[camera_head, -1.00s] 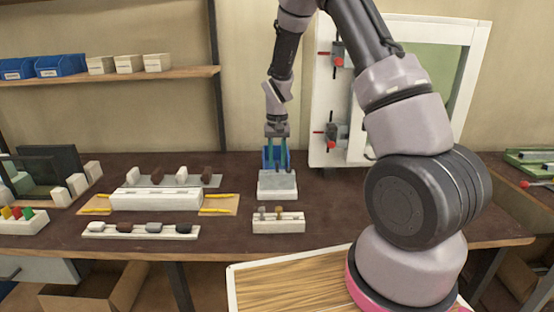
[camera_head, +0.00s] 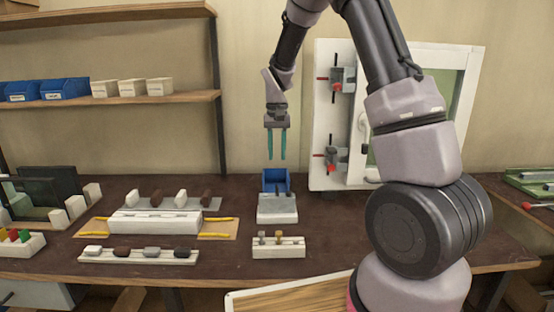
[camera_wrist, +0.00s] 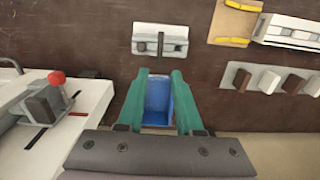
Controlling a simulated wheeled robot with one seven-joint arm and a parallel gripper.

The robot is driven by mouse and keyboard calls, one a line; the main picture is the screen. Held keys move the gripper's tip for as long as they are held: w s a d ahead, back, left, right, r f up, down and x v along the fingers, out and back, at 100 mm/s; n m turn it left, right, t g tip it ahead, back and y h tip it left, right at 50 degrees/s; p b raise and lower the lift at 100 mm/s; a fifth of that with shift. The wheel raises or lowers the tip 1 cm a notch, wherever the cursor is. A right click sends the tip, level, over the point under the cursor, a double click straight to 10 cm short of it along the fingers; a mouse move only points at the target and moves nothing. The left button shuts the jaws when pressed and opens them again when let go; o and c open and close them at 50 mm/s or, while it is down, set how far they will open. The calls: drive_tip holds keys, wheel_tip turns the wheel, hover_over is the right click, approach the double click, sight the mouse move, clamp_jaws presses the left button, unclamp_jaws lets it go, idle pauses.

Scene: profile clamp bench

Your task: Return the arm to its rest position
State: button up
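My gripper (camera_head: 277,145) hangs fingers-down above the bench, in front of the wall and clear of everything below. Its two teal fingers are apart with nothing between them; in the wrist view the open fingers (camera_wrist: 160,100) frame the blue bin below. My arm reaches up and over from the right side of the head view, bent at the top.
Below the gripper are a blue bin (camera_head: 276,180), a grey-white block (camera_head: 277,210) and a small rack with two knobs (camera_head: 278,250). A white clamp panel (camera_head: 326,110) stands right of the gripper. A shelf (camera_head: 120,102) is at left.

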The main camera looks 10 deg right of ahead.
drive_tip(key=shift+r, duration=0.1)
drive_tip(key=s+d+r+m+t+y, duration=0.1)
drive_tip(key=s+d+r+t, duration=0.1)
drive_tip(key=s+r, duration=0.5)
drive_tip(key=s+d+r+t+y, duration=0.15)
drive_tip(key=s+r, duration=0.25)
drive_tip(key=r, duration=0.5)
drive_tip(key=s+d+r+t, duration=0.1)
drive_tip(key=s+r+t, duration=0.1)
drive_tip(key=s, duration=0.6)
drive_tip(key=s+d+r+t, duration=0.1)
drive_tip(key=s+r, duration=0.2)
drive_tip(key=s, duration=0.5)
drive_tip(key=shift+r+m+t, duration=0.15)
drive_tip(key=shift+m+t, duration=0.2)
drive_tip(key=shift+m, duration=0.05)
